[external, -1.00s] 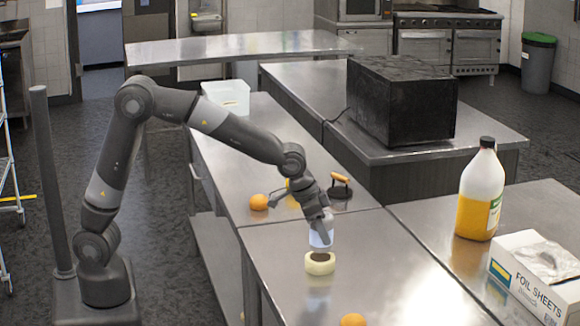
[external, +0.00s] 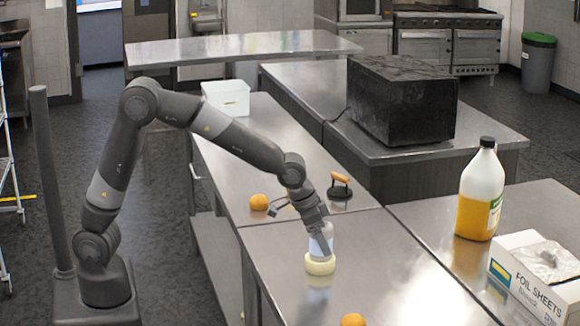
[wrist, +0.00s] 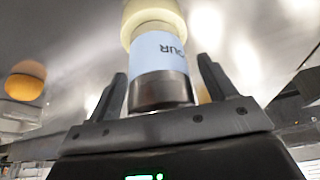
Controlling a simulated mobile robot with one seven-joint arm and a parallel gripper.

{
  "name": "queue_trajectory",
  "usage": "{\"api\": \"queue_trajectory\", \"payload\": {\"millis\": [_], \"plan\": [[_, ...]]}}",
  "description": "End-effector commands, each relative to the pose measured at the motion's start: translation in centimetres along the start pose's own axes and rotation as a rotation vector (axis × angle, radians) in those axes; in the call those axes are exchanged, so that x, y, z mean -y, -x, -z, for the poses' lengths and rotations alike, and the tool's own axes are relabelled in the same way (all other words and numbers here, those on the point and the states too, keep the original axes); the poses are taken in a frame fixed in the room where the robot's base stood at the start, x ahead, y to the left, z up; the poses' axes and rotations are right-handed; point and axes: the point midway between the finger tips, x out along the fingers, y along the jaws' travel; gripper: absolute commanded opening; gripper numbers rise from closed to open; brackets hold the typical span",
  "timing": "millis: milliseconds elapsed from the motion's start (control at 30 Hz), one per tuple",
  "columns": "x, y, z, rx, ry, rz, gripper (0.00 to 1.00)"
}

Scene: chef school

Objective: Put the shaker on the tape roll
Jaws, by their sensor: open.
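My gripper (external: 322,240) is around the shaker. The wrist view shows my gripper (wrist: 160,72) open, one finger on each side of the shaker, with visible gaps. The tape roll's hole is hidden.
Oranges lie on the table, one behind (external: 258,202) and one in front (external: 353,320). A wooden-handled tool (external: 341,188) is behind my gripper. A juice jug (external: 480,195) and foil sheets box (external: 535,275) stand right. Bare table surrounds the roll.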

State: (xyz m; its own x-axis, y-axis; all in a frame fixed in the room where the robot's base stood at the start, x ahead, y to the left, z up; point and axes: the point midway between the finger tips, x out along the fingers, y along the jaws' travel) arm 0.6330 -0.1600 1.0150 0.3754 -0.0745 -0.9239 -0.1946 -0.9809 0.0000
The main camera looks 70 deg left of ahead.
Motion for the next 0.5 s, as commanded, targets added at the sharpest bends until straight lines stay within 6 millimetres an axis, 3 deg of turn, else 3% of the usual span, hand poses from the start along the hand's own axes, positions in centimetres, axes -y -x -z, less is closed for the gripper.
{"api": "queue_trajectory", "payload": {"millis": [167,500], "plan": [[0.0,1.2,0.2,-0.004,0.000,-0.001,0.77],[0.0,8.1,0.2,-0.005,0.001,-0.001,0.77]]}}
